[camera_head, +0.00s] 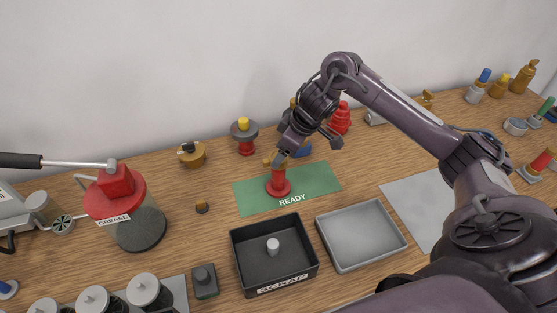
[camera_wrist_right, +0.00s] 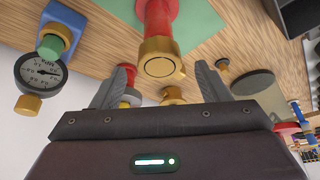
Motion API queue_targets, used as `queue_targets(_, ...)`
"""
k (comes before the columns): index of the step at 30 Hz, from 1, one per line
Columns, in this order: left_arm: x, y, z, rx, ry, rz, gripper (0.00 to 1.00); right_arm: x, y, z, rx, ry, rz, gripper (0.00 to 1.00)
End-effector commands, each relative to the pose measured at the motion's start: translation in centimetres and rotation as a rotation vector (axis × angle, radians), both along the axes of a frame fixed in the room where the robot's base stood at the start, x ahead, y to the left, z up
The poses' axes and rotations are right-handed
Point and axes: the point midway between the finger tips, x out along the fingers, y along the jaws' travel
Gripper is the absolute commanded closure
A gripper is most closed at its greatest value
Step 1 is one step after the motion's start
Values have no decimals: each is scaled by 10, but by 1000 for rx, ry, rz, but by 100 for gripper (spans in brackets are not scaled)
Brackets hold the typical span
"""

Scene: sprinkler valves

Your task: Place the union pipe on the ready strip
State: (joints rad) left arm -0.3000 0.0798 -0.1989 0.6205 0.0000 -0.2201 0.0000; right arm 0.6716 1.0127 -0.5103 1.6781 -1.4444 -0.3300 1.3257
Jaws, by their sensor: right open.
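A red pipe piece with a wide round foot and a brass end, which looks like the union pipe (camera_head: 279,187), stands upright on the green ready strip (camera_head: 322,181). In the right wrist view its brass end (camera_wrist_right: 160,60) faces the camera, between and slightly beyond the two fingers. My right gripper (camera_wrist_right: 162,78) is open, with a gap on both sides of the brass end. In the head view this gripper (camera_head: 298,148) is just above and behind the red piece and partly hides what stands behind. My left gripper is not in view.
The black scrap bin (camera_head: 237,267) and an empty grey tray (camera_head: 338,261) stand in front of the strip. A red grease pot (camera_head: 115,195) stands left. A gauge on a blue fitting (camera_wrist_right: 40,72) and other valve parts (camera_head: 246,137) stand close behind the strip.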

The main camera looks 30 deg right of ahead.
Motion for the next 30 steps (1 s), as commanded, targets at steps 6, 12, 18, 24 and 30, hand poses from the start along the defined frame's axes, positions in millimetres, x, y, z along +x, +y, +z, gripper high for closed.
queue_targets(6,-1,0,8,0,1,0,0,-13,-10,40,-4,-1,-1,31)
queue_targets(12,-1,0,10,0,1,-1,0,-18,-12,53,-2,0,-1,31)
queue_targets(18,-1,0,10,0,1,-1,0,-19,-12,53,0,1,-1,31)
queue_targets(24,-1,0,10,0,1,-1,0,-18,-12,53,-1,1,0,31)
queue_targets(30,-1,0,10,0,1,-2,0,-18,-12,53,-1,1,0,31)
